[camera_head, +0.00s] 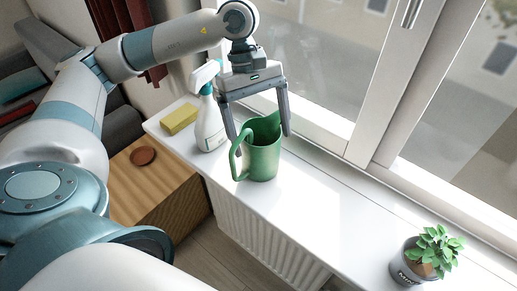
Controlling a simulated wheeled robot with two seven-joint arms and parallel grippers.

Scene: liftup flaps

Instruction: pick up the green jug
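The green jug (262,160) stands upright on the white windowsill, below the window, with its handle towards the left. My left gripper (261,134) is above the jug with its fingers spread. One finger is at the left near the handle and the other is at the right beside the spout. The jug's rim lies between the fingers in this view; I cannot tell whether either finger touches it. My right gripper is not in view.
A white spray bottle (209,122) stands close to the jug's left, with a yellow sponge (179,119) beyond it. A potted plant (428,256) stands at the sill's right end. The sill (325,205) between jug and plant is clear. The window frame (385,105) rises behind.

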